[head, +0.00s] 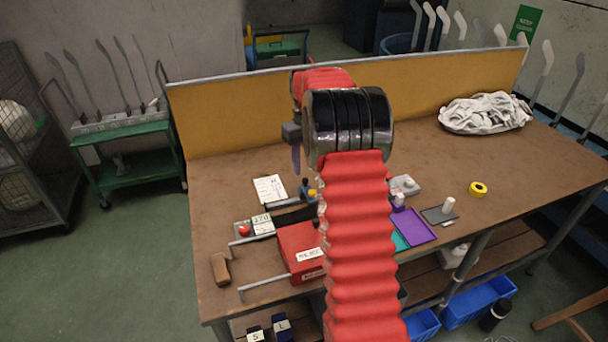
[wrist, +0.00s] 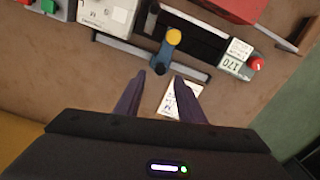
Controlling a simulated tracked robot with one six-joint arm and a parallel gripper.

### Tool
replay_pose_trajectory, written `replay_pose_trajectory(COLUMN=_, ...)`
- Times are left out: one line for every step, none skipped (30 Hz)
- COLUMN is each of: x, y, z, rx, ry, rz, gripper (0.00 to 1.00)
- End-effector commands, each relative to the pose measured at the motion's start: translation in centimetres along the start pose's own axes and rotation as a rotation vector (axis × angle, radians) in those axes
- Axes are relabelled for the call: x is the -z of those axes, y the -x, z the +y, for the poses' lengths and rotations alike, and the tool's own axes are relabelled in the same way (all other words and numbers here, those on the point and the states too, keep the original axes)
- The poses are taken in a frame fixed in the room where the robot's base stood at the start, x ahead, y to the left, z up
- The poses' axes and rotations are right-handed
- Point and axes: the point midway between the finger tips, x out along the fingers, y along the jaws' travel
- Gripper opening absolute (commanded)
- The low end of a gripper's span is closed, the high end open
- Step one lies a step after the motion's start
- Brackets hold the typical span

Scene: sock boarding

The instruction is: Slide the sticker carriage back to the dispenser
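A post with a yellow knob and a dark blue body (wrist: 168,48), which looks like the carriage handle, stands by a grey rail (wrist: 120,42) in the wrist view. In the head view it shows just left of my arm (head: 312,192). My gripper (wrist: 159,76) has two purple fingers spread apart with nothing between them. The post is just beyond the fingertips, apart from them as far as I can tell. In the head view a finger (head: 296,157) hangs above the bench. Which box is the dispenser I cannot tell for sure; a pale grey box (wrist: 108,14) stands left of the post.
A box labelled 170 (wrist: 236,62) with a red button is at the rail's other end. A white card (head: 270,188) lies behind the rail. A red box (head: 300,248), purple tray (head: 413,227), yellow tape roll (head: 478,189) and pale cloth (head: 487,112) are on the bench.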

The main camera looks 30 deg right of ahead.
Motion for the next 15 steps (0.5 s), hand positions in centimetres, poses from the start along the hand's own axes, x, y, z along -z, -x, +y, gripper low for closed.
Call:
replay_pose_trajectory(x=-0.1, y=-0.9, z=0.0, rx=0.001, ry=0.000, rz=-0.003, gripper=0.35)
replay_pose_trajectory(x=-0.1, y=-1.3, z=0.0, rx=0.001, ry=0.000, rz=-0.003, gripper=0.35)
replay_pose_trajectory(x=-0.1, y=-1.9, z=0.0, rx=0.001, ry=0.000, rz=-0.003, gripper=0.35)
replay_pose_trajectory(x=-0.1, y=-2.3, z=0.0, rx=0.001, ry=0.000, rz=-0.003, gripper=0.35)
replay_pose_trajectory(x=-0.1, y=-2.7, z=0.0, rx=0.002, ry=0.000, rz=-0.003, gripper=0.35)
replay_pose_trajectory(x=-0.1, y=-3.1, z=0.0, rx=0.001, ry=0.000, rz=-0.002, gripper=0.35)
replay_pose_trajectory(x=0.0, y=-3.4, z=0.0, rx=0.001, ry=0.000, rz=-0.001, gripper=0.35)
replay_pose_trajectory(x=0.0, y=-3.6, z=0.0, rx=0.001, ry=0.000, rz=-0.001, gripper=0.35)
replay_pose_trajectory(x=0.0, y=-3.9, z=0.0, rx=0.001, ry=0.000, rz=-0.001, gripper=0.35)
replay_pose_trajectory(x=0.0, y=-4.0, z=0.0, rx=0.001, ry=0.000, rz=-0.001, gripper=0.35)
replay_pose_trajectory(x=0.0, y=-4.2, z=0.0, rx=0.000, ry=0.000, rz=-0.001, gripper=0.35)
replay_pose_trajectory(x=0.0, y=-4.3, z=0.0, rx=0.000, ry=0.000, rz=-0.001, gripper=0.35)
replay_pose_trajectory(x=0.0, y=-4.3, z=0.0, rx=0.000, ry=0.000, rz=0.000, gripper=0.35)
replay_pose_trajectory(x=0.0, y=-4.3, z=0.0, rx=0.000, ry=0.000, rz=0.000, gripper=0.35)
replay_pose_trajectory(x=0.0, y=-4.4, z=0.0, rx=0.000, ry=0.000, rz=0.000, gripper=0.35)
